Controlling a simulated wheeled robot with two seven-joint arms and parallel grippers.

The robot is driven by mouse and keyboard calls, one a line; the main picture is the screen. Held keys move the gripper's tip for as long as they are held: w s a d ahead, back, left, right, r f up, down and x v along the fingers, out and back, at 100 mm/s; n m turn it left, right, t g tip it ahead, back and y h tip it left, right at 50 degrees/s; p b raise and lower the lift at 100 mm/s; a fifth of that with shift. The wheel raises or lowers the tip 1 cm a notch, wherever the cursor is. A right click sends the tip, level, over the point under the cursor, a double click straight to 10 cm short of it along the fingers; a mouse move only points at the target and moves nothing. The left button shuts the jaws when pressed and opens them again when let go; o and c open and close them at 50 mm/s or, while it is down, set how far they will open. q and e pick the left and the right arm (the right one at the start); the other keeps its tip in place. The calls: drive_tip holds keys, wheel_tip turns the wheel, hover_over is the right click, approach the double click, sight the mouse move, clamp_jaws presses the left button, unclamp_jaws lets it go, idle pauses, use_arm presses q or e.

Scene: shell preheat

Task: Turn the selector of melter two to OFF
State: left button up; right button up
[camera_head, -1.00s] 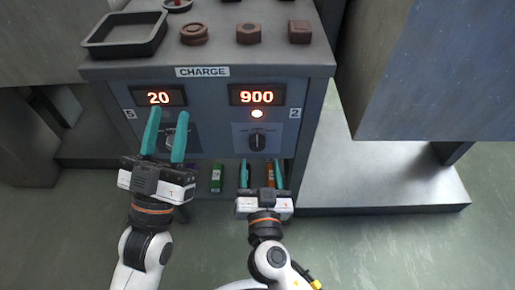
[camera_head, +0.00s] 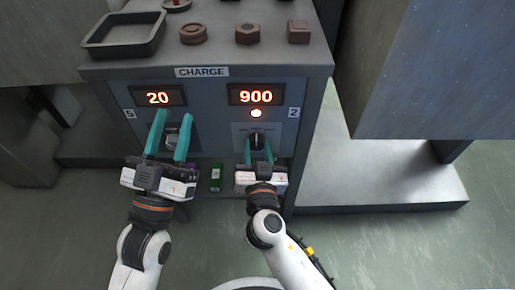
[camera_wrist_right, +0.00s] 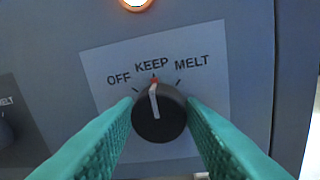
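The selector of melter two (camera_head: 257,141) is a dark round knob under the display reading 900 (camera_head: 256,97), beside a plate marked 2 (camera_head: 293,113). In the right wrist view the knob (camera_wrist_right: 158,122) has a white pointer with a red tip at KEEP (camera_wrist_right: 152,66); OFF (camera_wrist_right: 119,78) is left of it and MELT to the right. My right gripper (camera_head: 257,150) has one finger on each side of the knob, and both fingertips appear to touch its sides. My left gripper (camera_head: 170,130) is open in front of the left selector, with its fingers apart.
The left display (camera_head: 158,98) reads 20. A glowing lamp (camera_head: 256,113) sits above the knob. A black tray (camera_head: 125,36) and several brown pieces (camera_head: 247,33) are on top of the cabinet. A green item (camera_head: 216,178) stands on the low shelf.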

drive_tip(key=shift+n, duration=1.2)
drive_tip(key=shift+a+r+n+p, duration=0.1)
drive_tip(key=shift+n+p, duration=0.3)
drive_tip(key=shift+n, duration=1.9)
use_arm(q)
wheel_tip(320, 180, down, 6)
drive_tip(key=w+g+y+p, duration=0.1)
drive_tip(key=w+g, duration=0.1)
drive_tip(key=g, duration=0.2)
drive_tip(key=shift+a+g+y, duration=0.25)
drive_tip(key=shift+g+y, duration=0.15)
use_arm(e)
drive_tip(key=shift+n+g, duration=0.3)
drive_tip(key=shift+n, duration=0.6)
drive_tip(key=o, duration=1)
